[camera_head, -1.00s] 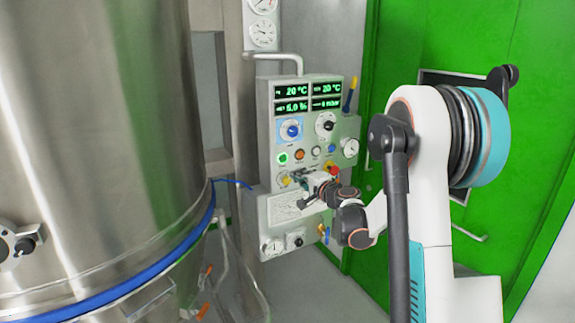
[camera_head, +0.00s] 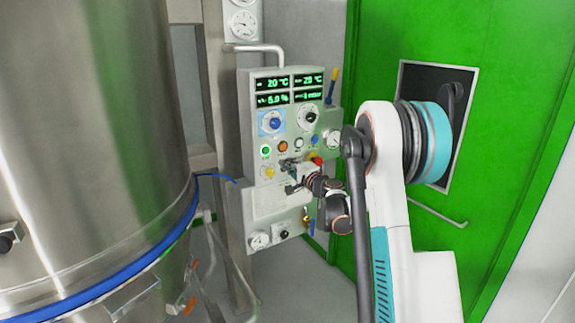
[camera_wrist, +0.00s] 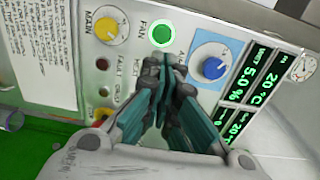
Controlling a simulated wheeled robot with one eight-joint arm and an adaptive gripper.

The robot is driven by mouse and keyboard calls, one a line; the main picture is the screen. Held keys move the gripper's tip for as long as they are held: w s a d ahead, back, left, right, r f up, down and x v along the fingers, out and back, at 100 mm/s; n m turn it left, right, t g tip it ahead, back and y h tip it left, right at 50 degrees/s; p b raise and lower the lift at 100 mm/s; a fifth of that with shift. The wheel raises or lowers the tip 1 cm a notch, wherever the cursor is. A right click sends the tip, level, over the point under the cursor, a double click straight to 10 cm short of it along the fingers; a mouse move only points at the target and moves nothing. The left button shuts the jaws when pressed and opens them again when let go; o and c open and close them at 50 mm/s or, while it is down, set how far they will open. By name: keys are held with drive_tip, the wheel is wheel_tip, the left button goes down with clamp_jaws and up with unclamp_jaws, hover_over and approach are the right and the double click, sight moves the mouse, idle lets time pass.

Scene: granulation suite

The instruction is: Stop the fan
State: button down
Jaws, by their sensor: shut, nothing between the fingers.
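The control panel (camera_head: 247,120) stands in the middle of the head view. A green-lit round button (camera_head: 265,149) is at the left end of its button row. In the wrist view this lit green button (camera_wrist: 161,35) sits beside the label "FAN". My gripper (camera_wrist: 166,62) is shut and empty, its fingertips together just below the button in that view. They look close to the panel, but I cannot tell whether they touch it. In the head view my gripper (camera_head: 286,164) is in front of the panel, below and right of the green button.
A blue knob (camera_wrist: 212,68) and a yellow knob (camera_wrist: 110,25) flank the fan button in the wrist view. An orange button (camera_head: 282,146) and a red knob (camera_head: 316,160) are also on the panel. A large steel vessel (camera_head: 85,120) stands left; a green door (camera_head: 400,35) is behind.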

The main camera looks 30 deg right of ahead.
sight(269, 151)
drive_tip(key=w+b, duration=0.1)
drive_tip(key=w, duration=0.9)
drive_tip(key=shift+w+a+f+b, duration=0.1)
drive_tip(key=shift+w+a+b, duration=0.1)
drive_tip(key=shift+b, duration=0.1)
drive_tip(key=shift+w, duration=0.45)
